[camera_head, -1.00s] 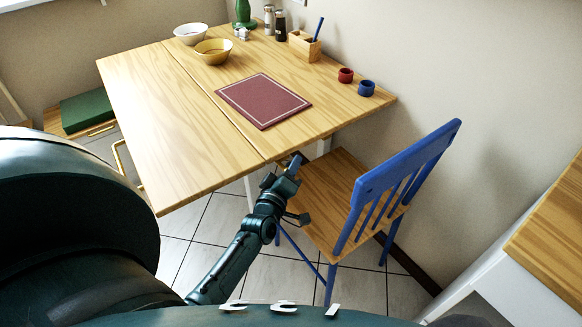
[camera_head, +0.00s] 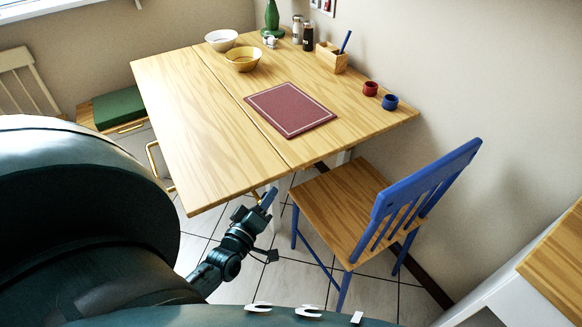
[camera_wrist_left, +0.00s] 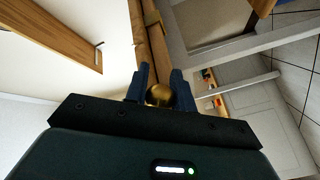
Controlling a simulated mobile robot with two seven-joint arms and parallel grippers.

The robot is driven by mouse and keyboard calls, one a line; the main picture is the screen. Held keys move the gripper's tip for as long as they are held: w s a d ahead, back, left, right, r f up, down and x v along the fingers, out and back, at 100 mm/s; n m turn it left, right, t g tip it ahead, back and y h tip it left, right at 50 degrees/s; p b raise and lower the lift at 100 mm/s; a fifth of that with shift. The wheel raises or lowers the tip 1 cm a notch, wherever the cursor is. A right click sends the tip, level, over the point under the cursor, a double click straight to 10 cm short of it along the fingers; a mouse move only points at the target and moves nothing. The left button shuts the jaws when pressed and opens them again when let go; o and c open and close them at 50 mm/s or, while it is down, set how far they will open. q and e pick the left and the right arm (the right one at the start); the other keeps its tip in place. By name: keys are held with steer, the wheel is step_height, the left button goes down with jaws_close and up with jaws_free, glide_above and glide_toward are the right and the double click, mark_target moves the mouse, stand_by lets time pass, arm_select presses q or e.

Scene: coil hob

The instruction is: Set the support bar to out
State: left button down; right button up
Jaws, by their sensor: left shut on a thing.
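In the left wrist view a brass knob (camera_wrist_left: 160,95) sits between the two blue fingers of my left gripper (camera_wrist_left: 159,88), which is shut on it. A wooden bar (camera_wrist_left: 150,45), apparently the support bar, runs up from beside the knob. In the head view my left gripper (camera_head: 268,198) is at the table's front edge, below the left leaf (camera_head: 185,130), just left of the seam. The leaf looks level with the main tabletop (camera_head: 340,125). My right gripper is not in view.
A blue chair (camera_head: 345,205) stands close to the right of my left gripper. On the table are a maroon mat (camera_head: 290,109), a yellow bowl (camera_head: 243,60), a white bowl (camera_head: 221,40) and small cups. A green-cushioned bench (camera_head: 118,108) is at the left. Tiled floor is open below the leaf.

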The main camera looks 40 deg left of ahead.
arm_select(q)
steer(key=s+a+p, duration=0.1)
steer(key=s+a, duration=0.2)
steer(key=s, duration=0.4)
steer(key=shift+s, duration=0.15)
steer(key=shift+f, duration=0.1)
steer(key=c, duration=1.2)
jaws_free()
steer(key=shift+s, duration=0.1)
steer(key=shift+s, duration=0.1)
steer(key=s, duration=0.4)
steer(key=s+d, duration=0.1)
steer(key=s, duration=0.3)
steer(key=s+d, duration=0.1)
steer(key=s, duration=0.3)
steer(key=shift+s+d, duration=0.25)
steer(key=shift+s, duration=0.1)
